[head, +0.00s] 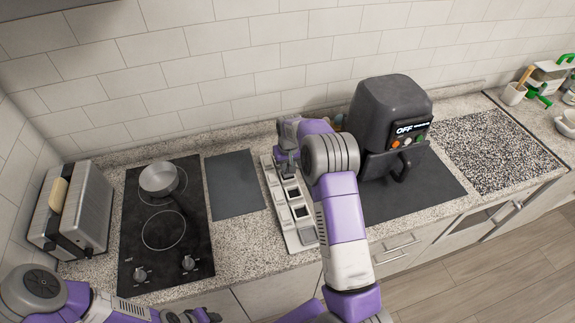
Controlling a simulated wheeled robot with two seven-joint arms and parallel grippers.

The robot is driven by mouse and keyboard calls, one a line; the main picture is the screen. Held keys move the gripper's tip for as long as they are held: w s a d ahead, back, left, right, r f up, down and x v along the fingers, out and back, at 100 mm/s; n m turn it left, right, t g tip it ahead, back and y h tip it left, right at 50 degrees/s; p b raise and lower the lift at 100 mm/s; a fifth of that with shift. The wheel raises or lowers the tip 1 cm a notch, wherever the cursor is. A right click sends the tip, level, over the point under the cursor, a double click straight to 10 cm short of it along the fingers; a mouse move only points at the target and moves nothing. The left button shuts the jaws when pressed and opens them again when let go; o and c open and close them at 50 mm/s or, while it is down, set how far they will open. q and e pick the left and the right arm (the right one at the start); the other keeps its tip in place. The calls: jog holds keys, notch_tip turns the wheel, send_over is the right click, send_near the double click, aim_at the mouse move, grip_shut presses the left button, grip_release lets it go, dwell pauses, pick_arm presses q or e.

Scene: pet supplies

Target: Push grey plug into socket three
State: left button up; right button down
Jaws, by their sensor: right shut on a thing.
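A long pale socket strip (307,236) lies on the counter left of the black appliance, with several dark square sockets along it. My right gripper (286,163) is over the far half of the strip, pointing down. It is shut on a small grey thing that looks like the grey plug; the gripper mostly hides it. I cannot tell whether it touches a socket, or which socket is under it. My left gripper (196,316) is low at the bottom edge, away from the strip, and its jaws are not clear.
A black air fryer (385,105) stands on a dark mat (430,190) close to the right of my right arm. A hob (140,255) with a small pot (158,178) and a toaster (85,215) are at left. A bare dark mat (233,185) lies between hob and strip.

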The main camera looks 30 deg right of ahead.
jog(key=shift+f+b, duration=0.7)
jog(key=shift+f, duration=0.35)
jog(key=c, duration=0.9)
grip_release()
jog(key=shift+c, duration=0.2)
jog(key=r, duration=0.5)
jog(key=s+r, duration=0.1)
jog(key=r, duration=0.1)
jog(key=shift+a+r, duration=0.1)
jog(key=shift+r, duration=0.2)
